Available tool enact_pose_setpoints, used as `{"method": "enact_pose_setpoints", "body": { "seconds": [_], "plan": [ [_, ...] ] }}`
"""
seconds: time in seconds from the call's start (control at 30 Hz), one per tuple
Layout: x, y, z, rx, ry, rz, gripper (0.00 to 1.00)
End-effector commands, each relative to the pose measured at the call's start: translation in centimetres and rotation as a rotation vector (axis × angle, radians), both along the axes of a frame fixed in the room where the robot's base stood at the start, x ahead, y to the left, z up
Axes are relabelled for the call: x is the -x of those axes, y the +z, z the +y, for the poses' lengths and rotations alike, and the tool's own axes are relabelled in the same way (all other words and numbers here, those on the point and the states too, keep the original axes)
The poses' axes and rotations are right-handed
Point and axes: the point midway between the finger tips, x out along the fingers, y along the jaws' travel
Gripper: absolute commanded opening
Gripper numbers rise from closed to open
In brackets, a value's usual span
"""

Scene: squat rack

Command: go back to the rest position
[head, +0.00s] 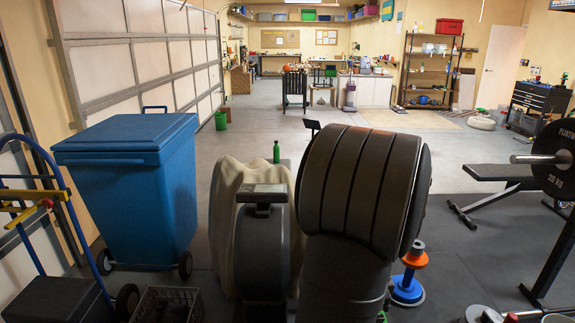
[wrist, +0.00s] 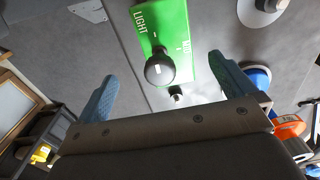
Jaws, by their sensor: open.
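My gripper (wrist: 162,70) shows in the wrist view, with its two blue fingers wide apart. It is open, and nothing is held between the fingers. Beyond the gap is a green panel (wrist: 180,35) marked "LIGHT" and another word I cannot read surely. A dark round knob or ball (wrist: 160,68) appears in front of the panel. I cannot tell how far it is from the fingers. In the head view my own arm fills the middle, and I cannot make out the fingers there.
A blue wheeled bin (head: 130,190) stands at the left. A blue and orange object (head: 408,285) is on the floor right of my arm. A weight plate (head: 556,160) on a bar and a bench (head: 490,172) are at the right. The floor behind is mostly clear.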

Motion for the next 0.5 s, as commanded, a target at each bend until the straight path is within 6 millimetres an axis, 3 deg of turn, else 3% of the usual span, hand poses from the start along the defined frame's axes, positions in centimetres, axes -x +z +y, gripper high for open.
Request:
{"method": "enact_pose_setpoints", "body": {
  "seconds": [0.5],
  "plan": [
    [0.00,0.00,0.00,0.000,-0.416,0.000,1.00]
  ]
}}
